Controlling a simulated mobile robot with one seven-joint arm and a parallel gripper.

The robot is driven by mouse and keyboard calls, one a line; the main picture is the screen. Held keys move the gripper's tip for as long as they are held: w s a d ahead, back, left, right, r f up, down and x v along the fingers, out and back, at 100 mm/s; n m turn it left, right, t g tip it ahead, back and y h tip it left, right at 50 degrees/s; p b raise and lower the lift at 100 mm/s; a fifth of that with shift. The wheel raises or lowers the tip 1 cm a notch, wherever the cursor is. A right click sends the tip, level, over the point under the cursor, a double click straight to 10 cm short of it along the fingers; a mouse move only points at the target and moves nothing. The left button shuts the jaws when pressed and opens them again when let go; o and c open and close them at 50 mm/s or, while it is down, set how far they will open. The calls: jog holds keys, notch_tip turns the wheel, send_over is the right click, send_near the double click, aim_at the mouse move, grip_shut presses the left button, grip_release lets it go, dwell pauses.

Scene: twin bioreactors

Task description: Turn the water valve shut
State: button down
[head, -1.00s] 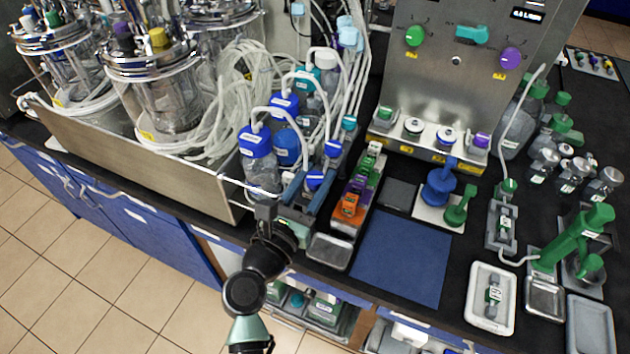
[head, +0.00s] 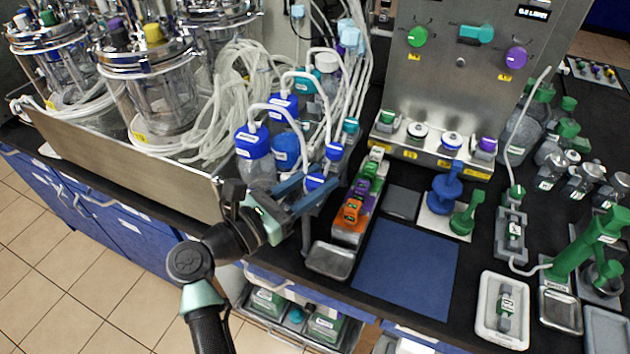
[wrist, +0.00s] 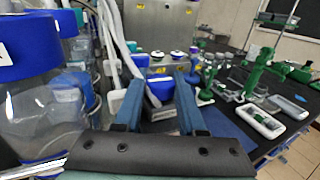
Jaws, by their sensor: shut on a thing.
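My gripper (head: 328,179) comes in from the left at the right end of the steel tray, among the blue-capped bottles. Its two blue fingers are closed around a small blue part with a white label (head: 315,182), apparently the water valve's handle; its label is too small to read. In the wrist view the blue part (wrist: 161,89) shows between the fingers of my gripper (wrist: 158,80). The fingers hide its sides and lower part, so its exact setting cannot be told.
Blue-capped bottles (head: 255,150) and white tubes stand close on the left. Another small blue cap (head: 335,151) is just behind. An orange and green block row (head: 354,212) and a small metal tray (head: 330,261) lie to the right. A blue mat (head: 408,268) is bare.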

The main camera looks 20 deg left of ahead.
jog(key=c, duration=0.5)
grip_release()
jog(key=b+v, duration=0.2)
jog(key=v, duration=1)
jog(key=shift+s+a, duration=0.25)
jog(key=shift+s, duration=0.1)
jog(key=shift+r, duration=0.15)
